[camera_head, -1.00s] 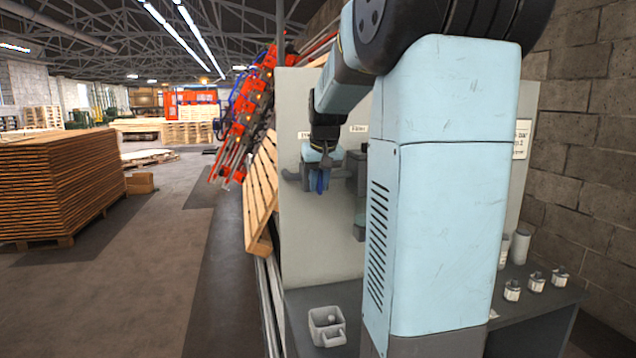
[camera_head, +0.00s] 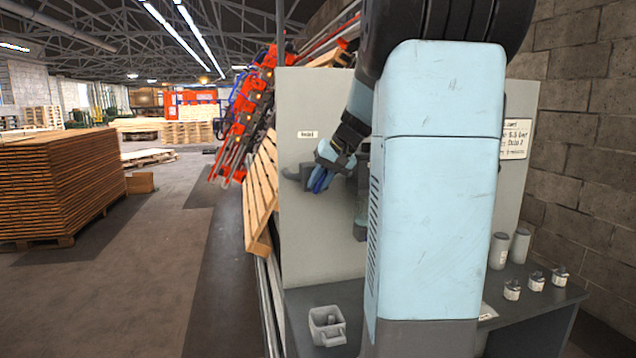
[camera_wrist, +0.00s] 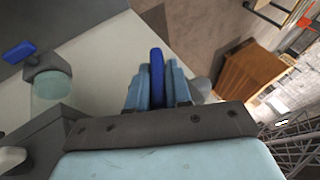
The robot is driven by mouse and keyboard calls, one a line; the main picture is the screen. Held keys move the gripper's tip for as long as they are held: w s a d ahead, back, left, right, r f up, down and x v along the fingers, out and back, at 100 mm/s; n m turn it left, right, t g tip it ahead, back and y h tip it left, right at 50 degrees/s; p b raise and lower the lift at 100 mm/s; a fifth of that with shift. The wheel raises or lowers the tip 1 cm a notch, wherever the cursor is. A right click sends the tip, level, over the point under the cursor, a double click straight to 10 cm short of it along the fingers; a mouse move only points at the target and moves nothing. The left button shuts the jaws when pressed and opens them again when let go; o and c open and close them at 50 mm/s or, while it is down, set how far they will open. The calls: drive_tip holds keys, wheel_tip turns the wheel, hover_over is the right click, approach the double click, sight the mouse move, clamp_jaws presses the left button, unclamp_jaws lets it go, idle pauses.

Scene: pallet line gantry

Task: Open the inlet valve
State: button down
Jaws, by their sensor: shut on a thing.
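The inlet valve (camera_head: 293,172) is a dark fitting on the left part of the pale panel, under a small label (camera_head: 307,134). My gripper (camera_head: 319,181) is at this valve, slanting down and to the left. In the wrist view its light-blue fingers (camera_wrist: 158,88) are shut on the blue valve handle (camera_wrist: 157,72), which stands up between them. The valve body is partly hidden behind the gripper in both views.
A second blue handle (camera_wrist: 18,52) sits over a clear bowl (camera_wrist: 50,86) nearby. The grey bench (camera_head: 340,293) below holds an open grey box (camera_head: 326,322), two canisters (camera_head: 499,250) and several small bottles (camera_head: 536,281). My column hides the panel's middle.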

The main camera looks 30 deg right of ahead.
drive_tip(key=shift+d+f+m+t+y, duration=0.1)
drive_tip(key=shift+m+t+y, duration=0.35)
drive_tip(key=shift+y, duration=0.95)
drive_tip(key=c, duration=1.1)
unclamp_jaws()
drive_tip(key=v, duration=1.3)
drive_tip(key=shift+s+d, duration=0.35)
drive_tip(key=shift+s, duration=0.05)
